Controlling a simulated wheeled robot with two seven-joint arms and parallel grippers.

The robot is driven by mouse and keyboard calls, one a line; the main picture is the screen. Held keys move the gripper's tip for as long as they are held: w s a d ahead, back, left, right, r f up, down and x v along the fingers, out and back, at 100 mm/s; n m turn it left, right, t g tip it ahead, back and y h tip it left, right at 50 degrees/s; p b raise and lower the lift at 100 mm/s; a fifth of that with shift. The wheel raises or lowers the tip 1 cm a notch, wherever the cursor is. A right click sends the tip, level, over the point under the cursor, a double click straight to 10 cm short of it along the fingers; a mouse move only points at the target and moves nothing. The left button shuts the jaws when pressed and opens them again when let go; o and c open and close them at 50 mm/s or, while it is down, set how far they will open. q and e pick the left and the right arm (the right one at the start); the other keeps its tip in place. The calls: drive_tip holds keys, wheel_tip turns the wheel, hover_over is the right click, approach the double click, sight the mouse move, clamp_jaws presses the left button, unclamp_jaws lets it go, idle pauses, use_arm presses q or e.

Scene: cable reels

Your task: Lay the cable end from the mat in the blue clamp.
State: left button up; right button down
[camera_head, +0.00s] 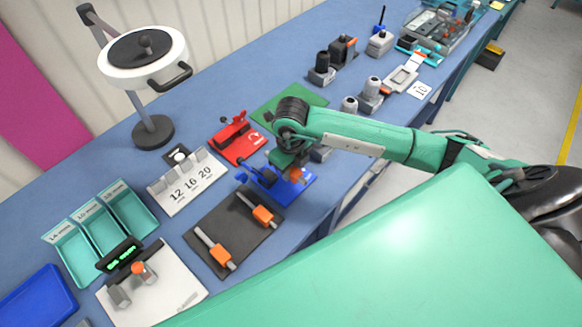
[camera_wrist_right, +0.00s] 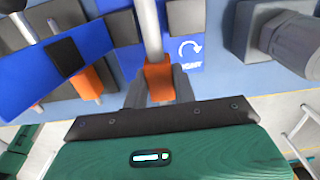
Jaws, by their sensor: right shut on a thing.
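The blue clamp (camera_head: 268,186) stands on the table just beyond the dark mat (camera_head: 208,222); its blue base with a white arrow mark (camera_wrist_right: 190,50) fills the upper middle of the right wrist view. My right gripper (camera_wrist_right: 158,88) is shut on the orange collar of a cable end (camera_wrist_right: 157,78), whose grey shaft runs up over the blue base. In the head view, the right gripper (camera_head: 291,162) is right over the clamp and partly hides it. I cannot tell whether the shaft touches the clamp. Two orange-and-grey cable ends (camera_head: 261,214) (camera_head: 221,258) lie on the mat. My left gripper is out of view.
A red clamp (camera_head: 235,139) stands behind the blue one, beside a green mat (camera_head: 268,112). A number block (camera_head: 186,182) and teal trays (camera_head: 100,222) are at the left. Grey blocks (camera_head: 370,97) stand to the right, near the table's edge.

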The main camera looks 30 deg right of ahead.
sight(291, 171)
drive_tip(key=shift+f, duration=0.1)
drive_tip(key=shift+f+b, duration=0.8)
drive_tip(key=shift+b, duration=0.1)
drive_tip(key=shift+f+b, duration=0.9)
drive_tip(key=c, duration=1.1)
unclamp_jaws()
drive_tip(key=shift+o, duration=0.2)
